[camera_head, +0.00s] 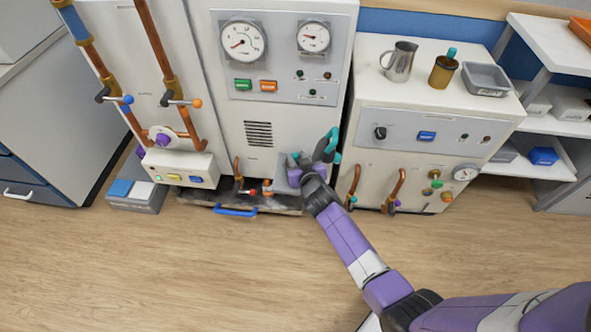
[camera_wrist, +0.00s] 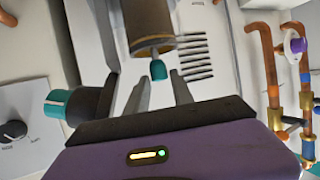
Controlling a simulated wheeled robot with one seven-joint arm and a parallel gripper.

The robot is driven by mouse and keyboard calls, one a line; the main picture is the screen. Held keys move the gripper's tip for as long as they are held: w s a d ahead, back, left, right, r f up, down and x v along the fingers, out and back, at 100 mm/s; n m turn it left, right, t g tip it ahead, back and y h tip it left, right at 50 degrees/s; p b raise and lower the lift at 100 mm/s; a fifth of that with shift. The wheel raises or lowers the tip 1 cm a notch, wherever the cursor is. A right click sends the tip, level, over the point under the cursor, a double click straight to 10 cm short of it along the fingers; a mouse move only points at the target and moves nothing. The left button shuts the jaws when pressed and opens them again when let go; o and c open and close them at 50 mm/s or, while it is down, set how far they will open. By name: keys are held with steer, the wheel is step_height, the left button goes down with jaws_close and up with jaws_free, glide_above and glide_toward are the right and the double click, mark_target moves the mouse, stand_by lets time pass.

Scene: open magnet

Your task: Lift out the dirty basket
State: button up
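In the wrist view a brown cylinder (camera_wrist: 152,25) with a short grey stem and teal tip comes in from the top edge; it may be the dirty basket. My gripper (camera_wrist: 158,84) is open, and the teal tip shows in the gap between its fingers, with no clear contact. In the head view my gripper (camera_head: 293,163) is at the lower front of the middle machine (camera_head: 278,133), and the cylinder there is hidden or too small to tell. A similar brown container (camera_head: 442,73) with a teal top stands on the right cabinet.
A metal jug (camera_head: 400,62) and a grey tray (camera_head: 486,80) stand on the right cabinet (camera_head: 437,110). Copper pipes (camera_head: 158,45) and a dark tray (camera_head: 272,203) with a blue handle are close to the machine's foot. The wooden floor (camera_head: 150,265) in front is clear.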

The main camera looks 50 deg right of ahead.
jaws_close()
stand_by(1.1)
